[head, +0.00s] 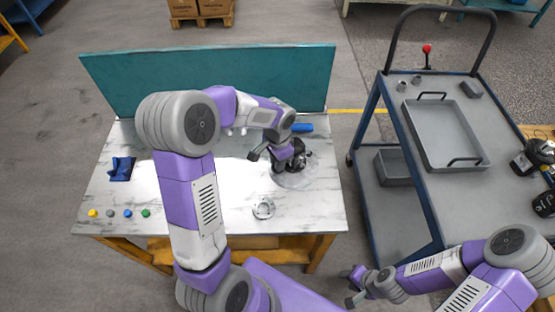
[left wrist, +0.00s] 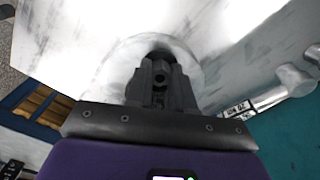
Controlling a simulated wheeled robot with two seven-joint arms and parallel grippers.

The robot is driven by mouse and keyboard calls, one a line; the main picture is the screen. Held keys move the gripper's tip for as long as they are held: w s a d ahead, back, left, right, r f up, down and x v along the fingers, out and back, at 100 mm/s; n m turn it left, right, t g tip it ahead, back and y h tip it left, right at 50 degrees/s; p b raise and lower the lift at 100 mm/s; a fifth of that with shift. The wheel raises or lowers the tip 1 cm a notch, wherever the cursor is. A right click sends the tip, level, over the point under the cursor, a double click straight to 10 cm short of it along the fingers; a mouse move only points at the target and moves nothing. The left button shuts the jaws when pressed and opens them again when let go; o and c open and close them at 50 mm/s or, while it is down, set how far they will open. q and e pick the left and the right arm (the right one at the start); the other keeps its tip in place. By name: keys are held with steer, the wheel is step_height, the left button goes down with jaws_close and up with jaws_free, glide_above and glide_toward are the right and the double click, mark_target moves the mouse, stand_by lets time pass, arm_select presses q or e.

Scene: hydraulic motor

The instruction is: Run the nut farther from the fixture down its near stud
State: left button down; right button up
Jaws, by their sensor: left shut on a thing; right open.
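My left gripper (head: 276,158) points down over a dark assembly (head: 300,158) on a pale round base (head: 297,181), at the right of the marble-topped table. In the left wrist view the left gripper (left wrist: 160,72) is shut on a small grey part with a round opening, which looks like the nut. The jaws hide most of it, and I cannot make out the studs, the thread or the other nut. The pale round base (left wrist: 196,62) shows behind the jaws. My right gripper (head: 355,286) is open and empty, low in front of the table's right side.
A metal ring-shaped part (head: 263,208) lies on the table (head: 318,215) in front of the assembly. A blue holder (head: 122,168) and several coloured buttons are at the left. A teal panel (head: 130,85) stands behind. A cart with a grey tray (head: 420,125) is at the right.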

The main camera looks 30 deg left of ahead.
arm_select(q)
steer(key=shift+s+f, duration=0.15)
steer(key=m+p, duration=0.1)
steer(key=m, duration=0.2)
steer(key=shift+p, duration=0.3)
steer(key=shift+m+p, duration=0.45)
steer(key=shift+m, duration=0.85)
steer(key=c, duration=1.2)
jaws_free()
